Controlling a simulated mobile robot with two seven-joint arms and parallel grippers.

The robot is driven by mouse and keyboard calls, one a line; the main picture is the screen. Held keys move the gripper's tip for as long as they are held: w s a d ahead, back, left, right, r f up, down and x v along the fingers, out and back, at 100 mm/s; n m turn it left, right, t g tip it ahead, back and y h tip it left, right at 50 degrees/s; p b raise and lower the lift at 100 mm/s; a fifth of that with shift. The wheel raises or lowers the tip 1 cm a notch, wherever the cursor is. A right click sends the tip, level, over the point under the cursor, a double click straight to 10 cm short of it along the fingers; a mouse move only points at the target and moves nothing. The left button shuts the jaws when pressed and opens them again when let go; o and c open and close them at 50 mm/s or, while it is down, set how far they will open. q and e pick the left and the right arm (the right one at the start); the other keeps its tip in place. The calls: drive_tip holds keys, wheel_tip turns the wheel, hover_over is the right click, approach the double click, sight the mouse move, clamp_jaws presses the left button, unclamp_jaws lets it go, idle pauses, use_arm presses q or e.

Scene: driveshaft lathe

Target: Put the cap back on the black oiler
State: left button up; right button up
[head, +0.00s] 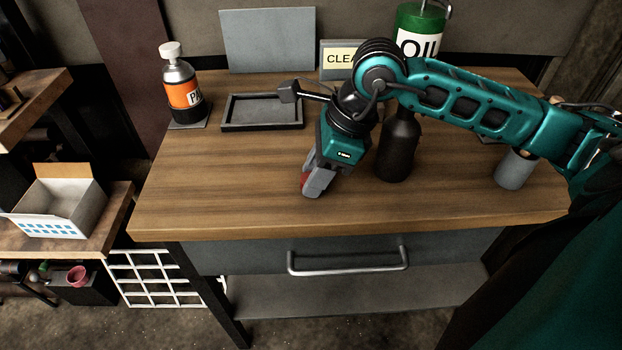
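The black oiler (398,150) stands upright on the wooden bench, right of centre. My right arm crosses in front of its top, so its mouth is hidden. My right gripper (312,188) points down close to the bench top, left of the oiler and apart from it. Something red shows at its fingertips; I cannot tell whether it is a held thing or part of the finger. The gap between the fingers is not clear. I cannot make out the oiler's cap. My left gripper is out of view.
A shallow black tray (262,124) lies at the back left, beside a bottle with an orange label (184,92). A green and white oil can (420,30) stands behind my arm. A grey cylinder (515,170) stands at right. The bench's front left is clear.

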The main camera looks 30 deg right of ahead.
drive_tip(key=c, duration=0.5)
drive_tip(key=shift+o, duration=0.2)
drive_tip(key=shift+r+p, duration=0.3)
drive_tip(key=shift+r, duration=0.15)
use_arm(q)
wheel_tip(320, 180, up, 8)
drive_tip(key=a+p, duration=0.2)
drive_tip(key=p, duration=0.8)
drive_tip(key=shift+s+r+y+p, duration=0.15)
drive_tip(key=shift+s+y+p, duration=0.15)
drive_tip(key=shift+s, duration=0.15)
use_arm(e)
wheel_tip(320, 180, up, 19)
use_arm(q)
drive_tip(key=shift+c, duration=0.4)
